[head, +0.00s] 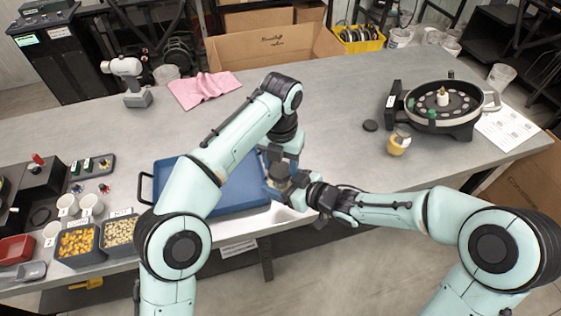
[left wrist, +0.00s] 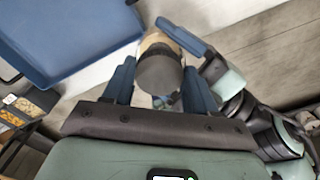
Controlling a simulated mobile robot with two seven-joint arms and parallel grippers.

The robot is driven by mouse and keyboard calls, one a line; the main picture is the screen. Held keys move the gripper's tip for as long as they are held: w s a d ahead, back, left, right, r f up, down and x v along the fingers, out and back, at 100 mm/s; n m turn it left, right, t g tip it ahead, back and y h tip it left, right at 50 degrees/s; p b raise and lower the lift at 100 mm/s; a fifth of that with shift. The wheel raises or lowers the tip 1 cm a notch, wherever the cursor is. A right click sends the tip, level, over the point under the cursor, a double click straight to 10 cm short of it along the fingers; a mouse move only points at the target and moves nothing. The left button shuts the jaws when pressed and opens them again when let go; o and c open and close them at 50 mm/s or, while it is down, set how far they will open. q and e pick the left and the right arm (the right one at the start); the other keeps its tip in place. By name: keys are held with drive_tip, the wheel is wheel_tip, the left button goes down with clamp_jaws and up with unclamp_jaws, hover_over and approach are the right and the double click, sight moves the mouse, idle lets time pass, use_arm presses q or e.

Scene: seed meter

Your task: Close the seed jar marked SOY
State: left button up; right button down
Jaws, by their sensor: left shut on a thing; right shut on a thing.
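A small jar (left wrist: 153,42) with pale tan sides is held up at the front edge of the table, between my two grippers. A dark round lid (left wrist: 160,70) sits at its top; it also shows in the head view (head: 279,171). My left gripper (head: 280,163) comes from above, its blue fingers (left wrist: 160,90) on either side of the lid, shut on it. My right gripper (head: 287,190) comes from the right and is shut on the jar body. Whether the lid is fully seated cannot be told. No SOY marking is readable on this jar.
A blue tray (head: 228,200) lies just left of the grippers. A second jar (head: 398,143) with yellowish contents stands at right, a loose black lid (head: 370,125) near it. The seed meter (head: 440,104) is behind. Seed bins (head: 78,243) and cups sit at left. The table's middle is clear.

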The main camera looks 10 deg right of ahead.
use_arm(q)
drive_tip(key=o, duration=1)
drive_tip(key=shift+s+d, duration=0.15)
drive_tip(key=shift+r, duration=2.35)
drive_tip(key=shift+c, duration=0.4)
